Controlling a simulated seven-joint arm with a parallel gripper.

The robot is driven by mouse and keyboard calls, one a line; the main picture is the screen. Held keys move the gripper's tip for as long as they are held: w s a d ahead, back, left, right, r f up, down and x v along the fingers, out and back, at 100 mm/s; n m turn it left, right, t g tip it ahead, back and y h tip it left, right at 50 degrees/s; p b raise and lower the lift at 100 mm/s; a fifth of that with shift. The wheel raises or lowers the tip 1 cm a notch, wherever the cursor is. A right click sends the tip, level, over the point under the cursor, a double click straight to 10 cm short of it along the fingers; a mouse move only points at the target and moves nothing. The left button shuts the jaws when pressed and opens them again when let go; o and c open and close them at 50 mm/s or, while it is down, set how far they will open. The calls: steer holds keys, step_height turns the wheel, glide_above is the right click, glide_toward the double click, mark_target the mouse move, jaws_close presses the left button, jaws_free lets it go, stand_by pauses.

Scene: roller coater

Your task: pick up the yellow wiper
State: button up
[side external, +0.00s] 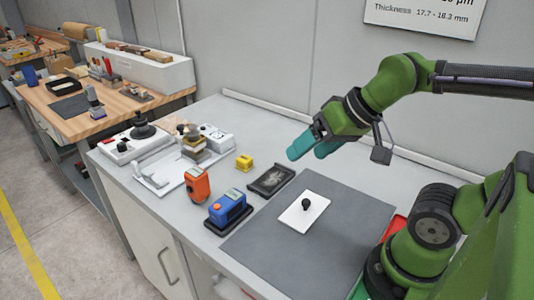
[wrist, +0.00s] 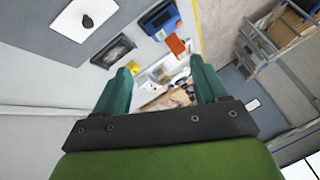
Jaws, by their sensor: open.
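The yellow wiper (side external: 244,161) is a small yellow block on the grey bench in the side view, left of the dark tray. My gripper (side external: 311,149) is open and empty, raised above the bench to the right of the wiper and clearly apart from it. In the wrist view, its two teal fingers stand wide apart (wrist: 160,66).
A dark tray (side external: 271,180) lies right of the wiper. A blue device (side external: 229,209) and an orange device (side external: 197,185) stand in front. Several white instruments (side external: 203,140) stand left. A white plate with a black knob (side external: 303,213) lies on a grey mat (side external: 330,245).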

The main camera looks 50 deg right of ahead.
steer(key=shift+o, duration=0.3)
steer(key=n+g+h, duration=0.2)
steer(key=n+g, duration=0.3)
steer(key=g, duration=0.2)
glide_above(244, 158)
steer(key=shift+f, duration=3.8)
step_height(244, 158, down, 17)
steer(key=shift+r, duration=0.2)
steer(key=shift+c, duration=0.2)
